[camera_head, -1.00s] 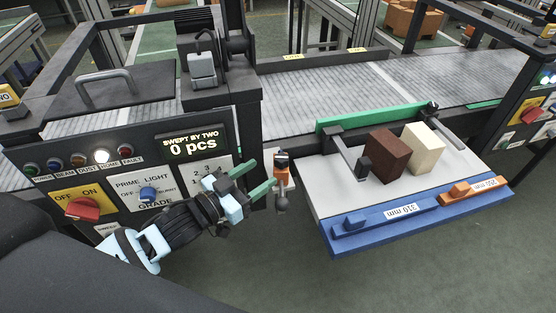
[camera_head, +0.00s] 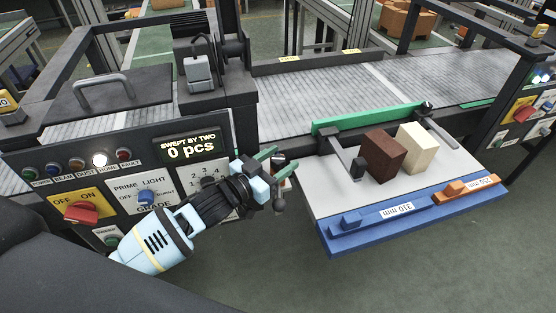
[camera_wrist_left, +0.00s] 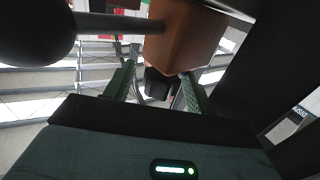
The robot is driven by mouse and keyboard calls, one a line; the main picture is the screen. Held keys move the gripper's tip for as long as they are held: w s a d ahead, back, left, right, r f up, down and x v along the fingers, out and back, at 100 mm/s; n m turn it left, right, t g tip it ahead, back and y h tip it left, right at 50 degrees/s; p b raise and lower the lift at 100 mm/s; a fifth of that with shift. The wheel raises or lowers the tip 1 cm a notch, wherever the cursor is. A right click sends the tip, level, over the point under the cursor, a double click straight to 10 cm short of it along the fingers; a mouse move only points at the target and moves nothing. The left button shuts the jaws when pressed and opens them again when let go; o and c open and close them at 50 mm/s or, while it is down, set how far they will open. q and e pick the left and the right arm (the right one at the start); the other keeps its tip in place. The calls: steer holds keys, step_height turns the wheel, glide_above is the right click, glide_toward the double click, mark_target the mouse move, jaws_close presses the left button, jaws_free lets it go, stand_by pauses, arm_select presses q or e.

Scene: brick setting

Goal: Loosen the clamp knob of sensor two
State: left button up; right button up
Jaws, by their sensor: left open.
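My left gripper (camera_head: 275,164) is open at the right edge of the control panel, around the small sensor bracket. The orange bracket block (camera_head: 285,185) is mostly hidden behind it; its ball-ended lever (camera_head: 279,204) hangs below. In the left wrist view the orange block (camera_wrist_left: 186,38) is close above the fingers. A black knob-like part (camera_wrist_left: 159,83) lies between the two green fingers of the left gripper (camera_wrist_left: 156,88); I cannot tell whether they touch it. The dark ball (camera_wrist_left: 35,32) of the lever is at upper left. No sensor number is readable on the bracket.
The control panel (camera_head: 118,176) with its switches is left of the gripper. A grey-topped table (camera_head: 335,200) with a blue front rail, a brown brick (camera_head: 384,157) and a cream brick (camera_head: 417,147) is close on the right. The conveyor (camera_head: 330,93) runs behind.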

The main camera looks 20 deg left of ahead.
arm_select(q)
steer(key=c, duration=1)
steer(key=shift+o, duration=0.2)
steer(key=shift+d+r+n+t+y+p, duration=0.1)
steer(key=shift+r+n+t+y+p, duration=0.2)
steer(key=shift+n+t+y, duration=0.4)
steer(key=shift+n+y, duration=0.6)
steer(key=shift+y, duration=0.4)
arm_select(e)
steer(key=shift+w+r, duration=0.45)
steer(key=shift+r, duration=0.25)
arm_select(q)
steer(key=shift+f+n+y, duration=0.15)
steer(key=shift+n+y, duration=0.15)
steer(key=shift+y, duration=0.3)
steer(key=o, duration=1)
steer(key=shift+f, duration=0.1)
steer(key=shift+c, duration=0.2)
arm_select(e)
steer(key=shift+a, duration=0.1)
